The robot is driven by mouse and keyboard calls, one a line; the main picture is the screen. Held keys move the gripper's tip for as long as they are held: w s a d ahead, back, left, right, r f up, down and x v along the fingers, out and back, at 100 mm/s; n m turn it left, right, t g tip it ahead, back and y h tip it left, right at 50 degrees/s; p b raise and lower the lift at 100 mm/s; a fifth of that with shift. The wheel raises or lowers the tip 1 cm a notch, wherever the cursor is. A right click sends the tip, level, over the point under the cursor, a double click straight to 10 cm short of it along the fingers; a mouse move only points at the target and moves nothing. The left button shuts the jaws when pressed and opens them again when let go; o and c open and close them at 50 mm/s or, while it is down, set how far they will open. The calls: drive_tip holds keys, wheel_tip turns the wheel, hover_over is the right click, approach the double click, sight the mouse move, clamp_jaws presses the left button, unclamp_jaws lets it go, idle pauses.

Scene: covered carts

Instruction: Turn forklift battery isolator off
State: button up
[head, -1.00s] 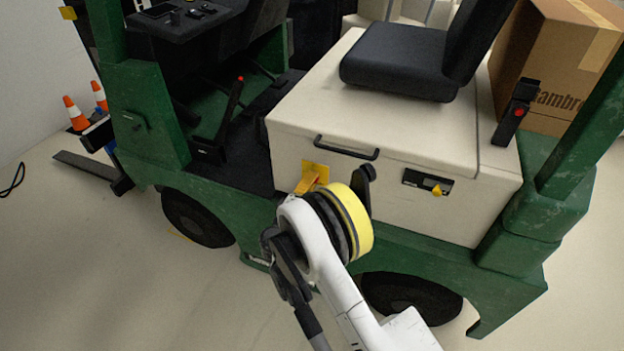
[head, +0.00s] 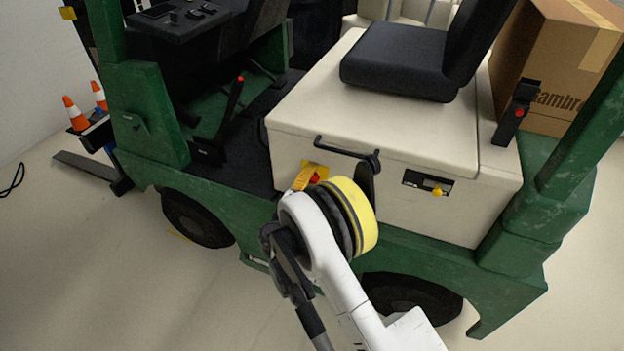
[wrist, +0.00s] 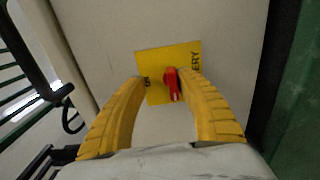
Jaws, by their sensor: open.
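The battery isolator is a red handle (wrist: 172,85) on a yellow plate (wrist: 150,62) fixed to the cream battery box side of the forklift. The plate carries dark lettering, of which "ERY" shows. In the wrist view the handle lies between the two yellow fingers of my gripper (wrist: 158,82), closer to the right one. The fingers are open; I cannot tell if either touches the handle. In the head view my gripper (head: 303,180) is partly hidden behind my wrist, and a bit of the red handle (head: 315,178) shows beside the yellow fingers.
A black grab handle (head: 347,149) sits just above on the cream box (head: 430,145). A display panel with a yellow knob (head: 437,192) is to the right. The green chassis (head: 490,280) and wheels lie below. Open floor (head: 120,280) is at the left.

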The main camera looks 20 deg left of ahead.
drive_tip(key=o, duration=1)
drive_tip(key=r, duration=0.4)
drive_tip(key=w+r, duration=0.1)
drive_tip(key=r, duration=0.2)
drive_tip(key=shift+a, duration=0.2)
drive_tip(key=shift+a+r, duration=0.15)
drive_tip(key=shift+r, duration=0.3)
drive_tip(key=f, duration=0.1)
drive_tip(key=f+g, duration=0.1)
drive_tip(key=f, duration=0.1)
drive_tip(key=shift+s+d+m, duration=0.3)
drive_tip(key=shift+s+m, duration=0.05)
drive_tip(key=shift+m, duration=0.05)
drive_tip(key=shift+c, duration=0.2)
drive_tip(key=shift+s+f, duration=0.1)
drive_tip(key=shift+s, duration=0.2)
drive_tip(key=s, duration=0.1)
drive_tip(key=s+r, duration=0.1)
drive_tip(key=shift+s+d+r, duration=0.15)
drive_tip(key=shift+s, duration=0.2)
drive_tip(key=c, duration=1)
drive_tip(key=shift+o, duration=0.2)
approach(315, 159)
drive_tip(key=shift+s+d, duration=0.15)
drive_tip(key=shift+s, duration=2.5)
